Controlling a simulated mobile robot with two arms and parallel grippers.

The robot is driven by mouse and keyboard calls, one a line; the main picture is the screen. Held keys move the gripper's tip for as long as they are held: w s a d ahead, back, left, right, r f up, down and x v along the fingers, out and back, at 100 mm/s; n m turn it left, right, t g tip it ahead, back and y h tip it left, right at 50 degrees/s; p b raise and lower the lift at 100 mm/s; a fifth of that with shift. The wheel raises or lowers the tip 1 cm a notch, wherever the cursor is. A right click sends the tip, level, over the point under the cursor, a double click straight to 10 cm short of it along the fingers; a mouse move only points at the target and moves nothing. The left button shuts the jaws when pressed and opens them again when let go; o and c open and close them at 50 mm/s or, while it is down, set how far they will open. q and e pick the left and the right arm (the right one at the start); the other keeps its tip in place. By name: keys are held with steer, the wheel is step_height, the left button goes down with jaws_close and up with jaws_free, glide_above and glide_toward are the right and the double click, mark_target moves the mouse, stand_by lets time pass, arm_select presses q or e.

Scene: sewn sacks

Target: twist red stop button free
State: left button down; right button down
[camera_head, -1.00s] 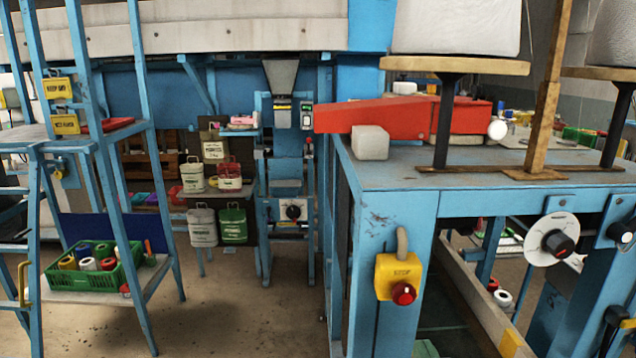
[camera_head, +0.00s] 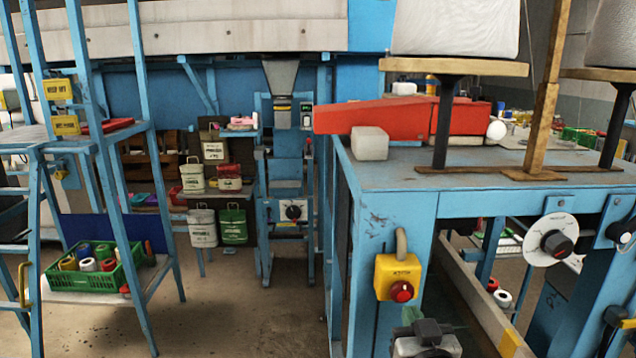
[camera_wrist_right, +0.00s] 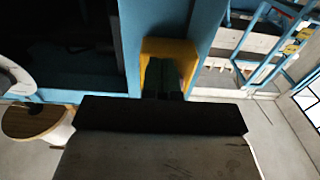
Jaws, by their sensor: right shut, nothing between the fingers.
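The red stop button (camera_head: 401,291) sits on the lower front of a yellow box (camera_head: 392,268) fixed to the blue table leg, with a grey conduit above it. My right gripper (camera_head: 428,326) shows at the bottom of the head view, below and slightly right of the button and apart from it in the picture. It is shut and empty. In the right wrist view my gripper's dark fingers (camera_wrist_right: 164,92) overlap the yellow box (camera_wrist_right: 168,47), and the red button cannot be made out there. My left gripper is not in view.
The blue table (camera_head: 500,178) carries a red arm (camera_head: 395,116), a pale block (camera_head: 370,142) and thread cones on stands. A dial (camera_head: 552,241) is on the table front to the right. A blue rack (camera_head: 90,290) with a green crate stands left. Floor between is clear.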

steer(key=shift+r+p, duration=0.35)
steer(key=shift+r, duration=0.3)
stand_by(0.5)
steer(key=shift+a+p, duration=0.55)
steer(key=shift+a, duration=0.6)
steer(key=shift+s+a+f, duration=0.3)
steer(key=shift+a+f, duration=0.05)
steer(key=shift+f, duration=0.1)
steer(key=shift+s+d+f, duration=0.1)
steer(key=shift+s+d, duration=0.05)
steer(key=shift+s, duration=1.2)
steer(key=shift+s+d+f, duration=0.1)
steer(key=shift+s+d, duration=0.05)
steer(key=shift+s, duration=1.2)
